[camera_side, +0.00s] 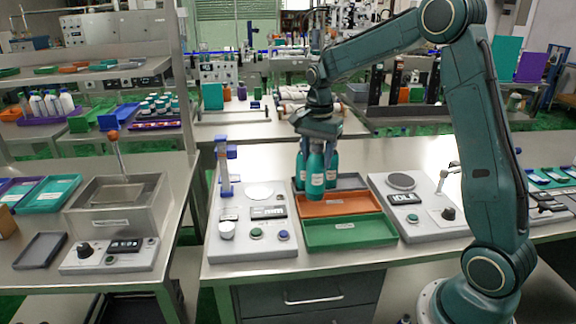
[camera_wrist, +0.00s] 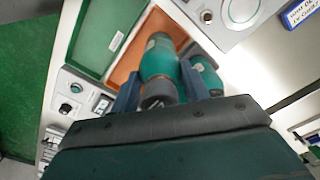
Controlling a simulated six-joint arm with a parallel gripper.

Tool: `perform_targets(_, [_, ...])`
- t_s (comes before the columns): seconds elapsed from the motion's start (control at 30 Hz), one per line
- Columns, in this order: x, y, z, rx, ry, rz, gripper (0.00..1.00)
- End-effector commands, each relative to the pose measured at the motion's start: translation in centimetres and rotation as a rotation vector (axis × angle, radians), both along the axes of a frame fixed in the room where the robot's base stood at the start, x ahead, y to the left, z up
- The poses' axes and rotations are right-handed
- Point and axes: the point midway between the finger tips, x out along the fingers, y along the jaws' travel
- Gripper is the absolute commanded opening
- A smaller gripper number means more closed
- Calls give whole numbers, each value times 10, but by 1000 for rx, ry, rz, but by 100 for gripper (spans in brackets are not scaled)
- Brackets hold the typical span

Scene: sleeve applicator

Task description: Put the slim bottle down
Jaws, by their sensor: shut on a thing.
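My gripper (camera_side: 318,142) is above the trays, pointing down and shut on the neck end of a teal slim bottle (camera_side: 316,172). In the wrist view the held bottle (camera_wrist: 158,58) lies between the blue fingers (camera_wrist: 157,92), its dark cap toward me. In the side view it hangs about upright over the orange tray (camera_side: 340,205); I cannot tell whether its base touches. More teal bottle shapes stand close beside it, one at its right (camera_side: 332,165); a neighbour also shows in the wrist view (camera_wrist: 207,75). The green tray (camera_side: 350,232) in front is empty.
A grey tray (camera_side: 350,181) lies behind the orange one. Left stands a machine (camera_side: 252,225) with a blue post and knobs; right, another (camera_side: 418,205) with a round plate and display. Both sit close to the trays. The orange tray's front part is clear.

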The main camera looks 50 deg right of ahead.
Motion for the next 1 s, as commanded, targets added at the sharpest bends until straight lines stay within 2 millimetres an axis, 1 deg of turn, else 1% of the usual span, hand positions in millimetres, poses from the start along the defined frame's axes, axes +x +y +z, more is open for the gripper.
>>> perform_targets(0.27, [0, 0, -5, 0, -1, 0, 0])
perform_targets(0.37, [0, 0, -13, 0, 1, 0, 0])
perform_targets(0.5, [0, 0, -30, 0, 1, 0, 0])
perform_targets(0.63, [0, 0, -41, 0, -1, 0, 0])
perform_targets(1.0, [0, 0, -44, -1, -2, 0, 0])
